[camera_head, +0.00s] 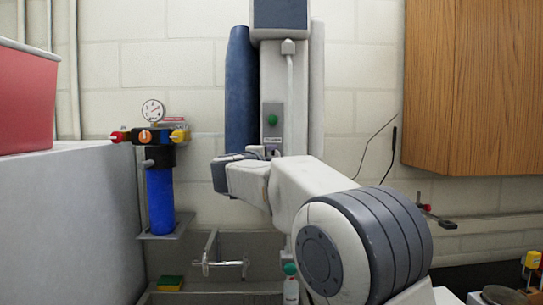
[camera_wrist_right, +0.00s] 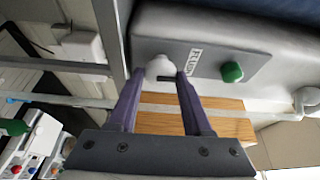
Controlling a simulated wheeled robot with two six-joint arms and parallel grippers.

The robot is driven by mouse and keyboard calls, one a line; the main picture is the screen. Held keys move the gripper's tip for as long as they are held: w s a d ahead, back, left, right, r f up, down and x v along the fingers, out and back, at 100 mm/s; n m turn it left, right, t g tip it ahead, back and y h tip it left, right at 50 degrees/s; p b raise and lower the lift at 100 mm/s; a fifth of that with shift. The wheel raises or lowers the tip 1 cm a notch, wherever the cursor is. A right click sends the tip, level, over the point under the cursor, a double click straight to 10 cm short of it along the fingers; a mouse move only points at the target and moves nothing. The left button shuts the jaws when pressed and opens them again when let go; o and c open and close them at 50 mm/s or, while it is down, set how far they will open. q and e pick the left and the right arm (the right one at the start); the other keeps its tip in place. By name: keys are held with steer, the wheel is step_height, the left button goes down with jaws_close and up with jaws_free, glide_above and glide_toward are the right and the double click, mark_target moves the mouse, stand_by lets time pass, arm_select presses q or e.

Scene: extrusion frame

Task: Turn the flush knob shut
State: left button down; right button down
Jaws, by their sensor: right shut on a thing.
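A grey panel (camera_head: 272,110) is fixed on the white column in the head view. It carries a green button (camera_head: 272,119) and a small label. In the right wrist view the panel (camera_wrist_right: 212,68) shows a FLUSH label (camera_wrist_right: 194,59), the green button (camera_wrist_right: 232,72) and a white flush knob (camera_wrist_right: 160,66). My right gripper (camera_wrist_right: 160,74) is at the knob, with its two purple fingers shut on either side of it. In the head view my right arm covers most of the gripper and knob. A dark slot shows below the knob in the wrist view. My left gripper is not in view.
A blue filter housing (camera_head: 160,200) with a gauge (camera_head: 152,111) and coloured valves stands left. A red bin (camera_head: 27,100) sits on a grey cabinet (camera_head: 70,220). A wooden cabinet (camera_head: 480,85) hangs right. A metal tap (camera_head: 220,263) and sponge (camera_head: 170,283) are low in front.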

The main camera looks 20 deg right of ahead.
steer(key=shift+m, duration=0.3)
steer(key=shift+c, duration=1.7)
jaws_free()
steer(key=shift+d, duration=0.1)
steer(key=b+v, duration=0.4)
steer(key=v, duration=0.6)
steer(key=shift+s, duration=0.25)
